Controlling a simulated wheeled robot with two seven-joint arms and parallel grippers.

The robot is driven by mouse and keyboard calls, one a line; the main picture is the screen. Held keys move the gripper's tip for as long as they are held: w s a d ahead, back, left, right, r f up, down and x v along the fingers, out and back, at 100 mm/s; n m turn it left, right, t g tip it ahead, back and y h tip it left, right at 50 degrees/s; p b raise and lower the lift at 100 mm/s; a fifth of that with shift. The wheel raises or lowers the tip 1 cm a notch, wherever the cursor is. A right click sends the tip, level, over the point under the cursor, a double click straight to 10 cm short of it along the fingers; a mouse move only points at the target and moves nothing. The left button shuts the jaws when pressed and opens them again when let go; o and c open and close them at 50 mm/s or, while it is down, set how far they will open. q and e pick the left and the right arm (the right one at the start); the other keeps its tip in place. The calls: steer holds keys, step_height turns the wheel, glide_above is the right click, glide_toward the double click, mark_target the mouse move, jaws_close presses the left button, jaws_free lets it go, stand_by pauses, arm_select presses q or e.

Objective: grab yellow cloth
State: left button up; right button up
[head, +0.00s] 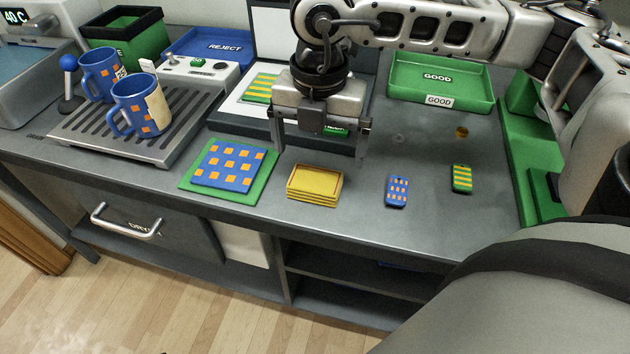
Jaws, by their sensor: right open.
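The yellow cloth (315,182) is a folded, flat stack lying on the grey counter near its front edge, in the middle of the head view. My right gripper (320,150) hangs over the counter just above and behind the cloth, fingers pointing down. Its two fingers are spread wide with nothing between them, and it does not appear to touch the cloth. The whole top of the cloth shows. My left gripper is not in view.
A blue-orange patterned sheet on a green mat (188,184) lies left of the cloth. Two small patterned pieces, blue (396,191) and green (462,179), lie right. Two blue mugs (140,106) stand on a grated tray. Behind are a blue REJECT tray (209,47) and green GOOD tray (440,85).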

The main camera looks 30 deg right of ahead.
mark_target(315, 179)
steer(key=f, duration=0.3)
steer(key=f+p, duration=0.1)
steer(key=f, duration=0.3)
steer(key=shift+w+a+f, duration=0.1)
steer(key=shift+a+f, duration=0.1)
steer(key=shift+c, duration=0.3)
steer(key=c, duration=1)
steer(key=shift+r, duration=0.1)
